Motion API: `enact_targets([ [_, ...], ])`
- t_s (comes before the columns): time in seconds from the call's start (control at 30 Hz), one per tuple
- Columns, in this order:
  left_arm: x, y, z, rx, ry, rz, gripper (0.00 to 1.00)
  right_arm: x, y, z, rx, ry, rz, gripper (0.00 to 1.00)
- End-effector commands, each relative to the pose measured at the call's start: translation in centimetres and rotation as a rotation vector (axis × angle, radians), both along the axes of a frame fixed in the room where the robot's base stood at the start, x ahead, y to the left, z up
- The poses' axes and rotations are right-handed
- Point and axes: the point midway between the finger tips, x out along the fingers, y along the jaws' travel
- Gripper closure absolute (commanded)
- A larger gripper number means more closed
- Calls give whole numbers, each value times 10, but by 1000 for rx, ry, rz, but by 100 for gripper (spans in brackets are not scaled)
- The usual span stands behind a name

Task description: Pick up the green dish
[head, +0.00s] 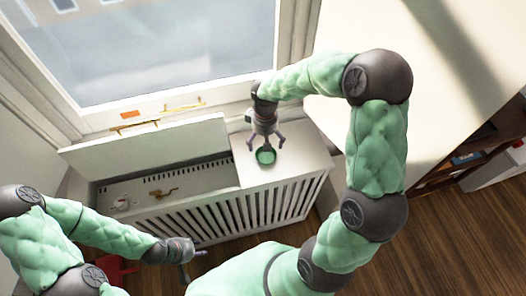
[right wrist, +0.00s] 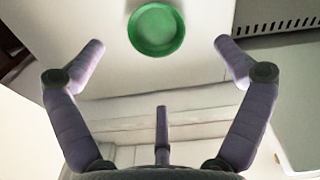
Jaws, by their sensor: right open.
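The green dish (head: 265,156) is small and round, and sits on the white lid panel (head: 305,160) at the right end of the slatted radiator cover. My right gripper (head: 266,142) is over the panel, right beside the dish in the head view. In the right wrist view the dish (right wrist: 156,29) lies beyond and between the spread fingers of my right gripper (right wrist: 160,44), touching neither. That gripper is open and empty. My left gripper (head: 198,265) is low in front of the cover, its fingers spread and empty.
The cover's left part (head: 150,190) is open, with small objects inside, and a raised panel (head: 145,145) leans behind it. A window (head: 150,50) is at the back. Orange and yellow items (head: 130,114) lie on the sill. A shelf with books (head: 465,158) stands at right.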

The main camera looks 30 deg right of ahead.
Motion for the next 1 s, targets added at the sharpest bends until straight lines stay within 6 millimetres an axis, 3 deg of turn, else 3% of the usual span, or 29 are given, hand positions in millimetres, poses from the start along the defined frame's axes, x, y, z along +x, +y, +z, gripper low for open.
enact_targets([
  [0.2, -1, 0, -14, 0, 2, -1, 60, -1, 0, -36, 0, 4, 1, 0],
  [0.47, -1, 0, -20, 0, 1, 0, 60, 1, -1, -54, 2, 1, 0, 0],
  [0.8, -1, 0, -43, 0, 1, 0, 60, 5, -5, -98, 2, 2, 0, 0],
  [1.0, -1, 0, -42, 0, 1, 0, 60, 5, -5, -100, 2, -1, 0, 0],
])
